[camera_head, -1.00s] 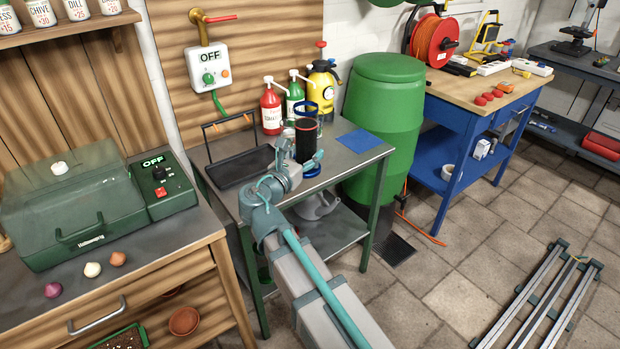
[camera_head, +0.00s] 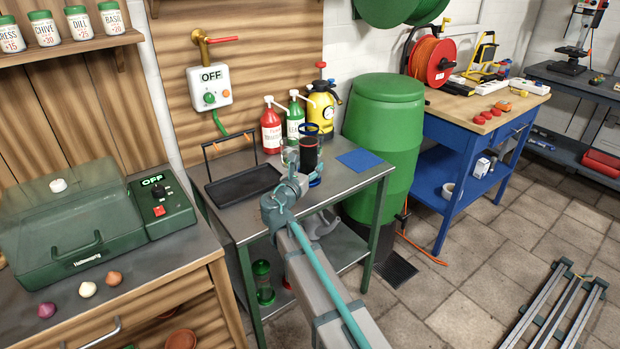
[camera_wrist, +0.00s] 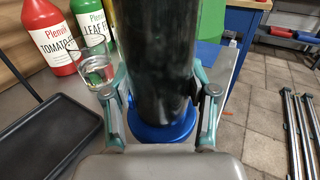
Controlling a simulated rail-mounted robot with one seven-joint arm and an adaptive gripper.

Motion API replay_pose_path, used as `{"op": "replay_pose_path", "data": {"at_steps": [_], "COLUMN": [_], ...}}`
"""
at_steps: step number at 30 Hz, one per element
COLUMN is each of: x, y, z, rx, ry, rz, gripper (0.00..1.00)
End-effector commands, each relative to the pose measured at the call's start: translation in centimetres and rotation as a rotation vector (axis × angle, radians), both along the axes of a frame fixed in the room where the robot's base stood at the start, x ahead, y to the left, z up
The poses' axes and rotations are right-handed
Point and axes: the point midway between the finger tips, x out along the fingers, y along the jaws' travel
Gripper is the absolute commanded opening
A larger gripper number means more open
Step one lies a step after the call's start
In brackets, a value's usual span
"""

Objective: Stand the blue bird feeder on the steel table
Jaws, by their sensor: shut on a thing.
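The blue bird feeder (camera_head: 309,152) is a dark tube with a blue ring on top and a round blue base. My gripper (camera_head: 300,180) is shut on its lower tube, one finger on each side. The feeder looks upright over the steel table (camera_head: 240,215), in front of the bottles. In the wrist view the dark tube (camera_wrist: 156,60) stands between my fingers (camera_wrist: 160,108), with the blue base (camera_wrist: 168,132) just below them. I cannot tell whether the base touches the tabletop.
A clear glass (camera_wrist: 95,68) stands close left of the feeder. A black tray (camera_head: 243,184) lies further left. Red (camera_head: 271,132) and green (camera_head: 295,118) bottles and a yellow sprayer (camera_head: 321,108) stand behind. A blue mat (camera_head: 360,161) lies right. A green feeder (camera_head: 262,283) stands on the lower shelf.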

Motion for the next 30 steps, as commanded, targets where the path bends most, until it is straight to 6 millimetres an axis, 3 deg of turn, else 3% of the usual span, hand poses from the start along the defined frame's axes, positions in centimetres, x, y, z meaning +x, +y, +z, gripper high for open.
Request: {"op": "replay_pose_path", "data": {"at_steps": [8, 16, 29, 30], "x": [1.1, 1.5, 1.4, 1.4], "y": [-0.2, -0.3, -0.3, -0.3], "z": [-1.2, -4.5, -5.0, -5.0], "rx": [-0.001, -0.001, -0.001, 0.0], "ry": [-0.001, -0.001, -0.002, -0.001], "rz": [-0.001, -0.001, -0.001, -0.001], "gripper": [0.01, 0.01, 0.01, 0.62]}}
